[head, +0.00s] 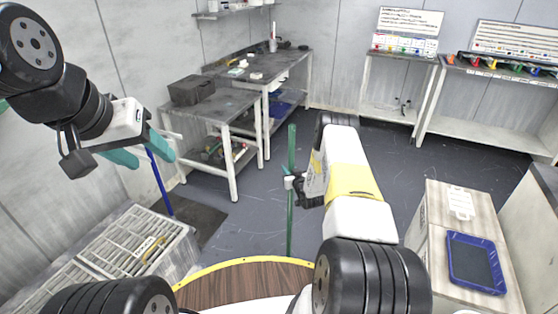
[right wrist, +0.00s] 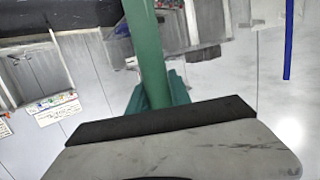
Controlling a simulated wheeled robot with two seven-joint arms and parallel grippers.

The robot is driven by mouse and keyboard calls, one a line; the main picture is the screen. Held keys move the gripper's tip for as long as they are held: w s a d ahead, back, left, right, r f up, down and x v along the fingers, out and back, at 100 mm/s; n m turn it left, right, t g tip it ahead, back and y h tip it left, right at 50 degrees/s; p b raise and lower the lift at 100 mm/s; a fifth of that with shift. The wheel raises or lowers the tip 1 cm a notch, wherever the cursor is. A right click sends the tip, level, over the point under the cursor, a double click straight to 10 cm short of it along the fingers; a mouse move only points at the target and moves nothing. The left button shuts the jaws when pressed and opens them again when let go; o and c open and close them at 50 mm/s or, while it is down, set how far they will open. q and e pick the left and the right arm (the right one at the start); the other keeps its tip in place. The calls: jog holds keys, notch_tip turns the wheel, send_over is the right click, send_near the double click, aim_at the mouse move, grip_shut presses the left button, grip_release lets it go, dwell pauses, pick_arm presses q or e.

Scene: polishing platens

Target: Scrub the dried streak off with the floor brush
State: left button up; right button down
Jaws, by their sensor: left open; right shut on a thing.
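A green pole (head: 291,150), likely the floor brush's handle, stands about upright in the middle of the head view. My right gripper (head: 293,183) is shut on it. The right wrist view shows the green pole (right wrist: 147,55) between the teal fingers (right wrist: 158,92). The pole's lower end is hidden behind the round wooden top, so I see no brush head. My left gripper (head: 148,152) is open and empty at the left, high above the floor and apart from the pole. I cannot make out a dried streak for certain on the floor.
A blue pole (head: 159,183) leans near the left wall beside a dark floor patch (head: 196,222). A yellow-rimmed round wooden top (head: 245,284) is close in front. Workbenches (head: 215,106) stand behind; a cabinet with a blue tray (head: 451,268) is at right. Grey floor (head: 440,150) is clear mid-room.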

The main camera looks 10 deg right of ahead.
jog(key=w, duration=0.1)
jog(key=w+d, duration=0.2)
jog(key=shift+r, duration=0.25)
dwell(0.4)
jog(key=shift+s+a, duration=0.55)
jog(key=shift+s, duration=0.2)
jog(key=shift+s+a, duration=0.5)
jog(key=shift+s, duration=0.25)
jog(key=shift+s+a+f, duration=0.1)
jog(key=shift+s+a, duration=0.4)
jog(key=shift+s, duration=0.25)
jog(key=shift+s+a+f, duration=0.1)
jog(key=shift+s+a, duration=0.4)
jog(key=shift+s, duration=0.2)
